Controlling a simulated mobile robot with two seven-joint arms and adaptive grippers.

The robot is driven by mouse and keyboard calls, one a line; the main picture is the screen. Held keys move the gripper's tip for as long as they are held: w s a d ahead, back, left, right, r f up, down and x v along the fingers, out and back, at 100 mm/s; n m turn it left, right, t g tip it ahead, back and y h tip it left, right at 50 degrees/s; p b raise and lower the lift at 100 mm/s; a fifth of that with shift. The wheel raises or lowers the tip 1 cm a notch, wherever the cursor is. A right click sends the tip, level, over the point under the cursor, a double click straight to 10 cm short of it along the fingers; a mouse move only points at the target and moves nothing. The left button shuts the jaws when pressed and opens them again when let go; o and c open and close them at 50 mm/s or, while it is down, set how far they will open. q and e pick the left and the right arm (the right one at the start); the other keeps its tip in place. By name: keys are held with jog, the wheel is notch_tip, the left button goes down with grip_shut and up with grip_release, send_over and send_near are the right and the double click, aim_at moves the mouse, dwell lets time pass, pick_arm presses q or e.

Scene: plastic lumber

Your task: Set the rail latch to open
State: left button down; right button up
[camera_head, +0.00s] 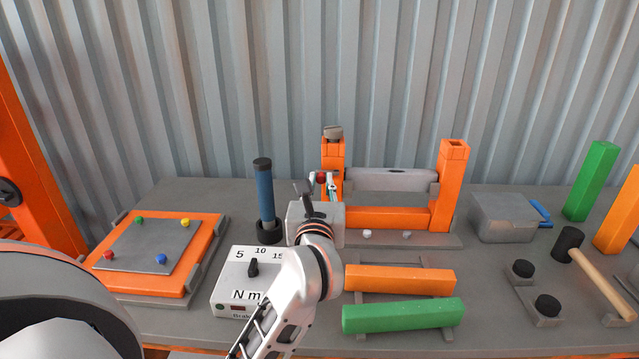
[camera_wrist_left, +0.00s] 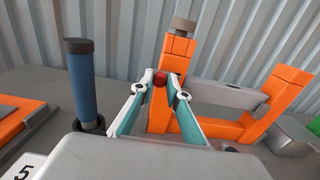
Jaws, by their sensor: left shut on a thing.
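The rail latch shows as a red knob (camera_head: 321,177) at the left end of the grey rail (camera_head: 392,179), beside the left post of the orange frame (camera_head: 443,200). In the left wrist view the red knob (camera_wrist_left: 160,79) sits between my fingertips. My left gripper (camera_head: 326,180) is shut on this knob, its arm reaching in from the front. The fingers (camera_wrist_left: 160,77) hide part of the latch, so its exact setting is hard to tell. My right gripper is not in view.
A blue cylinder (camera_head: 265,196) and a white dial box (camera_head: 236,283) stand left of my arm. An orange bar (camera_head: 400,279) and a green bar (camera_head: 403,316) lie in front of the frame. A grey box (camera_head: 502,219) and a mallet (camera_head: 597,277) are at the right.

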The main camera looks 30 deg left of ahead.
pick_arm(q)
jog(key=shift+a, duration=0.15)
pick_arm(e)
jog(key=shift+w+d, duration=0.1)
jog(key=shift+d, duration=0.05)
pick_arm(q)
jog(key=c, duration=2)
grip_release()
jog(key=shift+s+a, duration=0.1)
jog(key=shift+s, duration=0.05)
jog(key=shift+o, duration=0.2)
jog(key=v, duration=1.2)
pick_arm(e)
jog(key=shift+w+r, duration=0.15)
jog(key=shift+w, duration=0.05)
pick_arm(q)
jog(key=shift+f, duration=0.1)
